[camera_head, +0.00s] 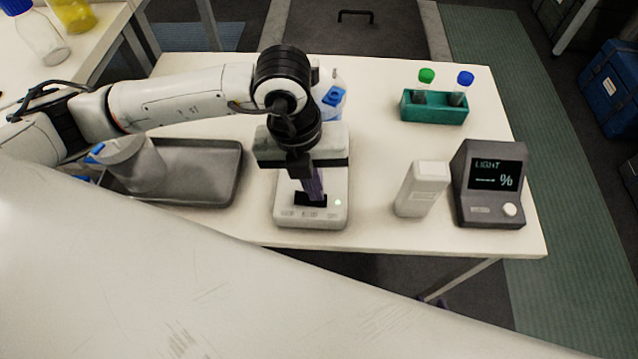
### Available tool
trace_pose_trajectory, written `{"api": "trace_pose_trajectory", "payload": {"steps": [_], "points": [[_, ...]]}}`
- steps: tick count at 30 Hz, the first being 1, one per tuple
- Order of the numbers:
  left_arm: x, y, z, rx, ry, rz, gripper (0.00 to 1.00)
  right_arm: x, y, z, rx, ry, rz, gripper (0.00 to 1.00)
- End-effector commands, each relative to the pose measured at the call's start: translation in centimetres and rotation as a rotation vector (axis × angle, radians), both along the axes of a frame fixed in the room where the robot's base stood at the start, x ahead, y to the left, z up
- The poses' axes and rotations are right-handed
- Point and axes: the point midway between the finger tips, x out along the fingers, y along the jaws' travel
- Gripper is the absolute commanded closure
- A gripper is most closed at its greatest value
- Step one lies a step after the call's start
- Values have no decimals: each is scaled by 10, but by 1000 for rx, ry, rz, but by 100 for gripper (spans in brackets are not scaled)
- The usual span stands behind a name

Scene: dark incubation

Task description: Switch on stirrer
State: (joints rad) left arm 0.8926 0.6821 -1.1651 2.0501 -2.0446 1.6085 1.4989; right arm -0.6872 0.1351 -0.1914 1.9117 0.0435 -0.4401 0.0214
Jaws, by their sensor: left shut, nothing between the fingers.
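The stirrer (283,213) is a low white device on the white table, with a dark patch on its front part and small markings along its front edge. A small green light shows on its right front. My left gripper (311,196) reaches in from the left and points down over the stirrer's front. Its fingers are shut and empty, with the tips at or just above the dark patch; I cannot tell whether they touch it. The gripper hides much of the stirrer's top and any switch under the fingertips. My right gripper is not in view.
A clear bottle with a blue mark (332,96) stands behind my left wrist. A grey tray (215,188) with a beaker (140,165) is to the left. A white box (422,188), a dark light meter (490,185) and a green vial rack (434,109) are to the right.

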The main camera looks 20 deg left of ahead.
Motion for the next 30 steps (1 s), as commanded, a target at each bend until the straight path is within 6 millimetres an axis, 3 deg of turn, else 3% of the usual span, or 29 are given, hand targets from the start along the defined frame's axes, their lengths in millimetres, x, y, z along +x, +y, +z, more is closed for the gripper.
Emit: {"api": "trace_pose_trajectory", "payload": {"steps": [16, 23, 30], "points": [[-2, 6, 6, -2, -1, -1, 100, 1, 0, 3, 2, -4, 0, 72], [0, -2, 48, -3, -2, -8, 100, 0, 0, 30, 2, -4, -2, 72], [3, -9, 96, -3, -7, -9, 100, 1, 0, 21, 2, -4, -2, 72]]}}
